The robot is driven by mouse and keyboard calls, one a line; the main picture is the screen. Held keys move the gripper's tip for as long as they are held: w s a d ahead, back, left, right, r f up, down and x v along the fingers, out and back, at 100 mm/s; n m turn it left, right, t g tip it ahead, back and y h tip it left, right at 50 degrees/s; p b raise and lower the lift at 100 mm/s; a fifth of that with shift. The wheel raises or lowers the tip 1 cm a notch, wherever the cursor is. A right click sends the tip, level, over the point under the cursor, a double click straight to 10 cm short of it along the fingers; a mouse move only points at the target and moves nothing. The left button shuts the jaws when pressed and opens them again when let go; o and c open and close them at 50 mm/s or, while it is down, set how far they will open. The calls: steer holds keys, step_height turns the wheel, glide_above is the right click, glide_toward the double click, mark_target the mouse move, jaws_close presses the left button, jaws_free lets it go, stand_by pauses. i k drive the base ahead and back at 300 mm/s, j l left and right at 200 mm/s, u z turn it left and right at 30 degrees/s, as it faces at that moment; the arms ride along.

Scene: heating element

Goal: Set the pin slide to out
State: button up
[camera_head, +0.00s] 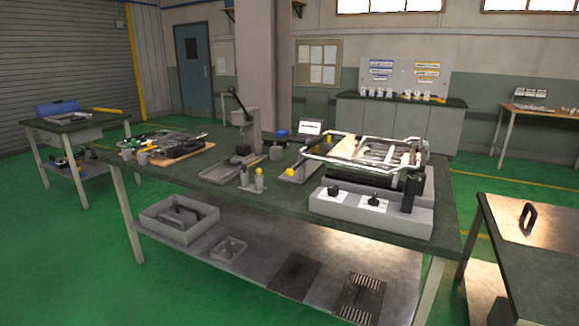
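A fixture with a light grey base (372,213) stands at the right end of the long dark-topped workbench (215,185). It carries a bright tubular metal frame (345,148) on top. Two black knobs on white plates, a left knob (334,190) and a right knob (374,201), sit on its front. A dark upright block (411,192) stands at its right front corner. I cannot tell which part is the pin slide, nor its position. My gripper is not in view.
A grey tray (180,218) sits on the lower shelf. Another table (530,240) stands at the right. Green floor (70,265) is clear at the front left.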

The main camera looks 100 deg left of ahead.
mark_target(236, 160)
steer(key=u, duration=2.9)
